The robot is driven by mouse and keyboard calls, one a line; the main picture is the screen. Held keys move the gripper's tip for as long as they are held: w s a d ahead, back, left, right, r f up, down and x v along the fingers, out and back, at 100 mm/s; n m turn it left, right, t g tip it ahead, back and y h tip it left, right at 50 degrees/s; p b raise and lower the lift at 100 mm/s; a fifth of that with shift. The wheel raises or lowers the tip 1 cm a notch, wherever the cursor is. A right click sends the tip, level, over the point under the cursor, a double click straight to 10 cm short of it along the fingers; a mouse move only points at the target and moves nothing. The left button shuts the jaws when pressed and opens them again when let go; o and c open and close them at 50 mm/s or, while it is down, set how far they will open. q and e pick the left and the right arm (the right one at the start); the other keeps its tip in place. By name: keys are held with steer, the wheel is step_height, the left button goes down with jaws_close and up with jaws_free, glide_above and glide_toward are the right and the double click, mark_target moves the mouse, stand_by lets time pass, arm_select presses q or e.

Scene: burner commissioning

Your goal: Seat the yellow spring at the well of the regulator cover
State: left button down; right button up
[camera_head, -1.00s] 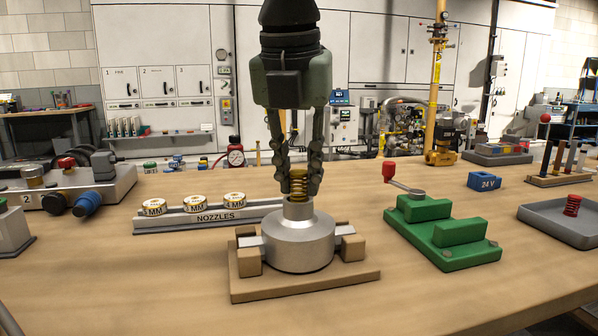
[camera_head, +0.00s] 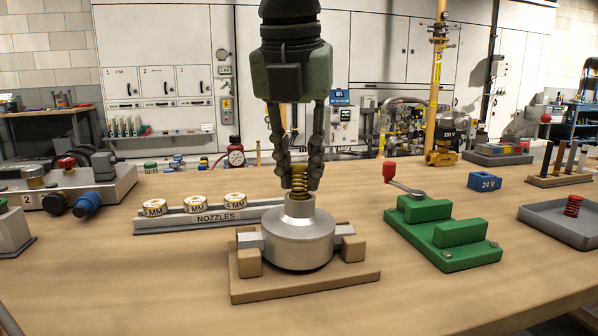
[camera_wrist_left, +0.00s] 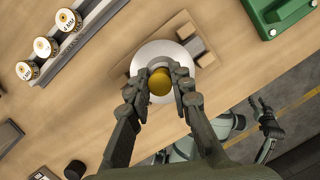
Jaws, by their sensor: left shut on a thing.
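The yellow spring (camera_head: 299,180) stands upright between the fingertips of my left gripper (camera_head: 299,172), which is shut on it. The regulator cover (camera_head: 299,240) is a silver domed part with a raised collar, held in a wooden fixture (camera_head: 300,286). The spring is directly above the collar; its lower end is at the rim, and I cannot tell whether it is inside the well. In the left wrist view, the spring (camera_wrist_left: 160,82) shows from above between the fingers (camera_wrist_left: 160,95), over the cover (camera_wrist_left: 150,55).
A nozzle rack (camera_head: 205,215) stands to the left. A green fixture (camera_head: 440,232) with a red-knobbed lever is to the right. A grey tray (camera_head: 560,224) at far right holds a red spring (camera_head: 573,205). The table front is clear.

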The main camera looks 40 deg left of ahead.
arm_select(q)
steer(key=shift+s+a, duration=0.2)
steer(key=shift+s, duration=0.05)
stand_by(0.6)
steer(key=shift+b, duration=0.4)
steer(key=shift+f+b, duration=0.75)
steer(key=shift+f, duration=0.05)
stand_by(0.5)
steer(key=shift+r+p, duration=0.55)
steer(key=shift+r, duration=0.25)
